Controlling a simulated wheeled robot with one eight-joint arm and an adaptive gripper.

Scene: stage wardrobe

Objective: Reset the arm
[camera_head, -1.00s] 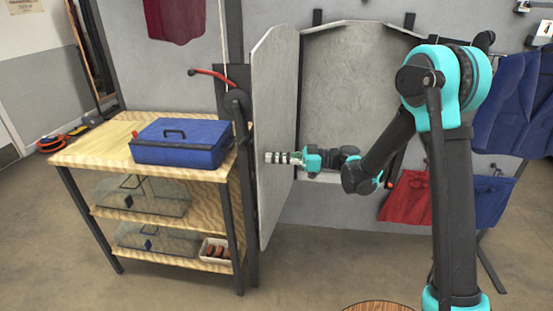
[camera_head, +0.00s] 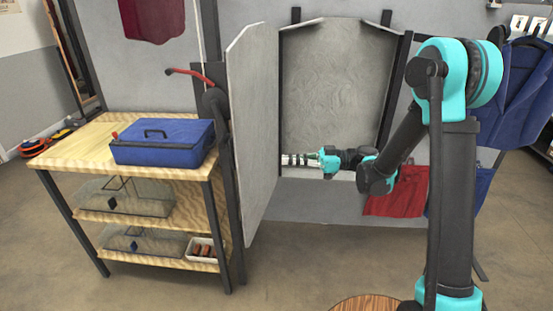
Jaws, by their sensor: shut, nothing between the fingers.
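My arm, teal and black, rises at the right of the head view and reaches left from its bent elbow. My gripper (camera_head: 289,160) is at the arm's left end, in front of the grey panelled screen (camera_head: 335,75). It is shut and empty. Its tip lies close to the right edge of the screen's angled left panel (camera_head: 252,130); I cannot tell whether they touch.
A wooden shelf table (camera_head: 78,146) with a blue box (camera_head: 163,146) on it stands left. Clear bins (camera_head: 125,200) are below. A red-handled lever (camera_head: 192,74) is beside the screen. Blue garments (camera_head: 510,105) and a red cloth (camera_head: 397,192) hang right.

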